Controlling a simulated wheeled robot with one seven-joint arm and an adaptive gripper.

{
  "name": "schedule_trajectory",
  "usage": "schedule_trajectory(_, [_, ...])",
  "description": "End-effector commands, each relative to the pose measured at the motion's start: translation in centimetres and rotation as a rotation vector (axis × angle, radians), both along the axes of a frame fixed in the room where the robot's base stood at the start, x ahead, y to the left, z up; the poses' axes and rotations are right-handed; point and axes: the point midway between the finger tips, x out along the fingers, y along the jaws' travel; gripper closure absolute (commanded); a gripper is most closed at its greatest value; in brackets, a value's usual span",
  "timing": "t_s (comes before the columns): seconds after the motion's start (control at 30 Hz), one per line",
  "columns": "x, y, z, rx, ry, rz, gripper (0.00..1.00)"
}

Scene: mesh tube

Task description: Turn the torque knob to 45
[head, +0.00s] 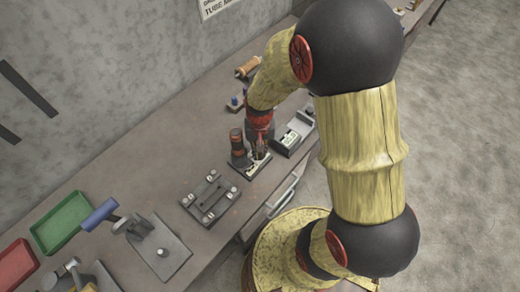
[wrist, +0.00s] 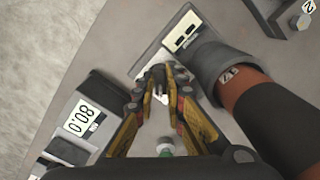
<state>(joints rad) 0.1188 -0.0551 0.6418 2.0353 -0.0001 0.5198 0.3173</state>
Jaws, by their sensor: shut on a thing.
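The torque knob (wrist: 158,74) is a small dark knob on a white dial plate in the wrist view. The grey unit under it (wrist: 190,16) has a small display (wrist: 182,32), whose reading is too small to tell. My gripper (wrist: 160,78) is shut on the knob from above, with a yellow-and-black finger on each side, and hides much of the dial and its scale. In the head view my gripper (head: 260,148) is down at the unit (head: 248,173). The knob itself is hidden there.
A dark and orange upright cylinder (head: 237,143) stands close beside my gripper. A metal fixture (head: 210,199), green tray (head: 62,222) and red tray (head: 14,266) lie along the bench.

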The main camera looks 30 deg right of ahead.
Motion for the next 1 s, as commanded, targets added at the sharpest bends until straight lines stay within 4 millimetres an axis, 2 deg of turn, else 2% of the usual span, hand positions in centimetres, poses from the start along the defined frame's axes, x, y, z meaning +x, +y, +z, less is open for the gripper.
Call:
schedule_trajectory(0.3, [0.08,0.04,0.07,0.0,-0.001,-0.104,1.0])
schedule_trajectory(0.8, [0.09,0.03,0.04,0.0,-0.002,-0.12,1.0])
schedule_trajectory(0.83, [0.09,0.03,0.04,0.0,-0.002,-0.12,0.87])
schedule_trajectory(1.0, [0.08,0.03,0.03,0.0,-0.001,-0.12,0.77])
